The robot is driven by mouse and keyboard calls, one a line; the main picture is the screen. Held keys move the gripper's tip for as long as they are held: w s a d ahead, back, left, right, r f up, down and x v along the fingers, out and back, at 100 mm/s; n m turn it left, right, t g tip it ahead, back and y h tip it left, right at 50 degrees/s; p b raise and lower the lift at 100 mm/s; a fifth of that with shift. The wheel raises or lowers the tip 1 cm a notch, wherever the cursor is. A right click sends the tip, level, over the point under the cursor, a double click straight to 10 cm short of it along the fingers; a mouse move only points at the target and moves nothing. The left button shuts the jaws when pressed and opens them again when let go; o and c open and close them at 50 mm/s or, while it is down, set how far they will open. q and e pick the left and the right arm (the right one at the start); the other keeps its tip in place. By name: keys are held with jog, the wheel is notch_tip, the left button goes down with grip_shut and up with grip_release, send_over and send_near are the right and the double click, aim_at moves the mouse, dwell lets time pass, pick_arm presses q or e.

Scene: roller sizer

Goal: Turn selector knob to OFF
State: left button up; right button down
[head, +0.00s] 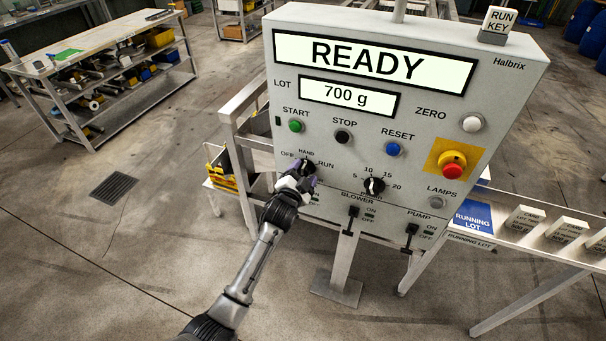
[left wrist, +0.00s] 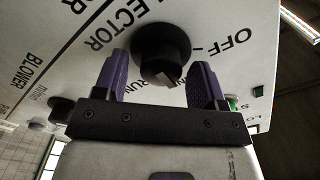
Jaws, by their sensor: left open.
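The selector knob (head: 307,166) is a black round knob on the grey control panel (head: 440,95), with OFF, HAND and RUN printed around it. It also shows in the left wrist view (left wrist: 163,50), where its pale pointer mark is between OFF and RUN, on the HAND side. My left gripper (head: 300,182) is at the panel, partly hiding the knob in the head view. In the left wrist view my left gripper (left wrist: 161,64) is open, its purple fingers on either side of the knob. I cannot tell whether they touch it. My right gripper is not in view.
Right of the knob is another dial (head: 373,186). Above are green START (head: 296,126), black STOP (head: 343,137) and blue RESET (head: 393,149) buttons. A red emergency button (head: 453,166) is farther right. BLOWER (head: 353,212) and PUMP (head: 411,230) levers sit below.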

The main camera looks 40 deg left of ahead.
pick_arm(q)
jog(key=c, duration=0.9)
jog(key=n+p, duration=0.2)
jog(key=shift+r+n, duration=0.2)
jog(key=shift+n, duration=0.2)
jog(key=n+p, duration=0.2)
jog(key=shift+a+n, duration=0.1)
jog(key=shift+n, duration=0.3)
jog(key=n+p, duration=0.1)
jog(key=n, duration=0.2)
jog(key=shift+p, duration=0.35)
jog(key=shift+a+f+n+p, duration=0.1)
jog(key=shift+n+p, duration=0.45)
jog(key=shift+n, duration=1.05)
